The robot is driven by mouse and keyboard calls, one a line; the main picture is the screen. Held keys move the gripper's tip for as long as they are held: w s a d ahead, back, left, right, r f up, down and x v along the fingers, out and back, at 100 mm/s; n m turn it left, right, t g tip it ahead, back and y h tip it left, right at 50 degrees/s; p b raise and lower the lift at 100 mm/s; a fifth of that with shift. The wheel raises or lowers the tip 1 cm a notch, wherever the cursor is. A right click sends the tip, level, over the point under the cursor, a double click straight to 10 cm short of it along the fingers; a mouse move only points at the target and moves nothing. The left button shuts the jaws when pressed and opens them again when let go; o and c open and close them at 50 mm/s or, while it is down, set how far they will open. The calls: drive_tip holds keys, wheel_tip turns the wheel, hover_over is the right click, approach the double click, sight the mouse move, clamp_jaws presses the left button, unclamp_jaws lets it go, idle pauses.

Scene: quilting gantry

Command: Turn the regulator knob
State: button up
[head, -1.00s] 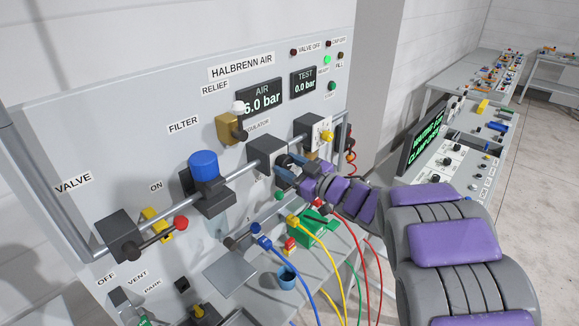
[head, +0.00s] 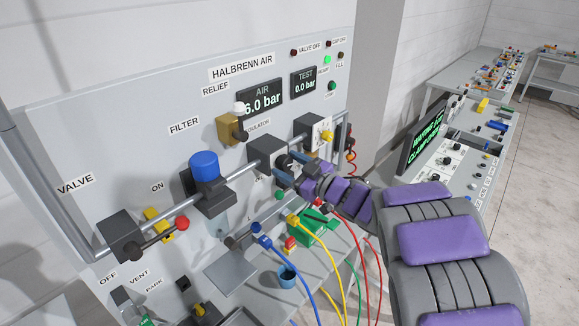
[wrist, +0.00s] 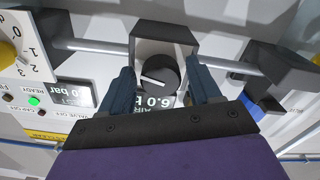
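The regulator knob (wrist: 160,72) is a round dark knob with a white pointer line, on the front of a grey regulator block (wrist: 165,32). In the head view the knob (head: 283,161) is partly hidden by my gripper. My gripper (wrist: 161,84) is open, with one blue-grey finger on each side of the knob. Thin gaps seem to show between fingers and knob; whether either finger touches it is unclear. In the head view my gripper (head: 288,172) is in front of the regulator block. The AIR display (head: 261,97) reads 6.0 bar.
A blue-capped filter (head: 204,167) and a valve with a red-tipped lever (head: 181,223) are to the left on the same pipe. A yellow knob on a numbered dial (head: 327,137) is close on the right. Several coloured hoses hang below my gripper. The TEST display (head: 303,83) reads 0.0 bar.

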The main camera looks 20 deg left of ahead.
drive_tip(key=shift+o, duration=0.6)
drive_tip(key=p+v, duration=0.2)
drive_tip(key=v, duration=1.5)
drive_tip(key=shift+d, duration=0.15)
